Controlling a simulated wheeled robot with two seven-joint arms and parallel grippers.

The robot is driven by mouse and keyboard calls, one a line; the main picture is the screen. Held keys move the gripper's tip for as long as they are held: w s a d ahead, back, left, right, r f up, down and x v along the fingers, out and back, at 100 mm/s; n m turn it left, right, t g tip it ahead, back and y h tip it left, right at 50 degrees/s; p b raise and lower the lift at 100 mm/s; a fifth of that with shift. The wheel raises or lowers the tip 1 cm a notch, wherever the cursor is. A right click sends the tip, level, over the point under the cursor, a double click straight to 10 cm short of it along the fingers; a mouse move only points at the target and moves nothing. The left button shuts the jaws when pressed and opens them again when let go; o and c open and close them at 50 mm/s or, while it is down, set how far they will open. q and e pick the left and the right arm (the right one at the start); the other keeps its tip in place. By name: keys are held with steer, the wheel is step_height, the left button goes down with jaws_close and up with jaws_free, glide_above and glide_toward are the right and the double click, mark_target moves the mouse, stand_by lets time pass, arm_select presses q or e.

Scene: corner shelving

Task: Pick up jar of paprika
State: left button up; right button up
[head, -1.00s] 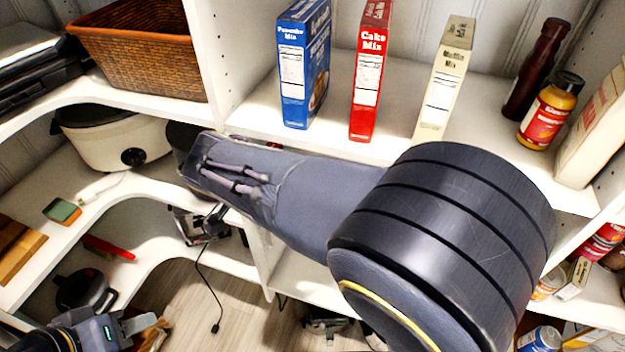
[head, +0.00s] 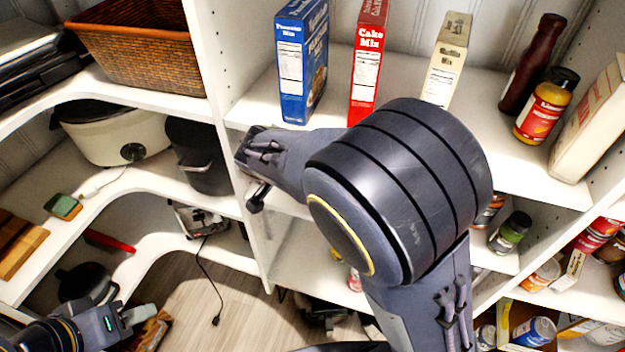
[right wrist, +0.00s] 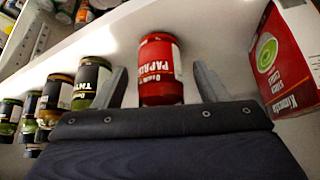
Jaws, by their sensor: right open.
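The paprika jar (right wrist: 162,62), with a red label and white lettering, shows in the right wrist view. It is between the two spread fingers of my right gripper (right wrist: 160,78), with a visible gap on either side. The gripper is open and its palm hides the near end of the jar. In the head view I cannot make out the paprika jar, and my right arm covers the middle of the shelving. My left gripper (head: 130,316) is low at the left in the head view, away from the shelf goods; its finger opening is unclear.
In the right wrist view, several dark-labelled jars (right wrist: 92,78) stand left of the paprika, and a red box (right wrist: 287,58) is at the right. The head view shows boxes, including a red cake mix box (head: 369,65), on the upper shelf, and a green-labelled jar (head: 510,232) lower down.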

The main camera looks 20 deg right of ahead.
steer(key=c, duration=1.1)
steer(key=shift+c, duration=0.2)
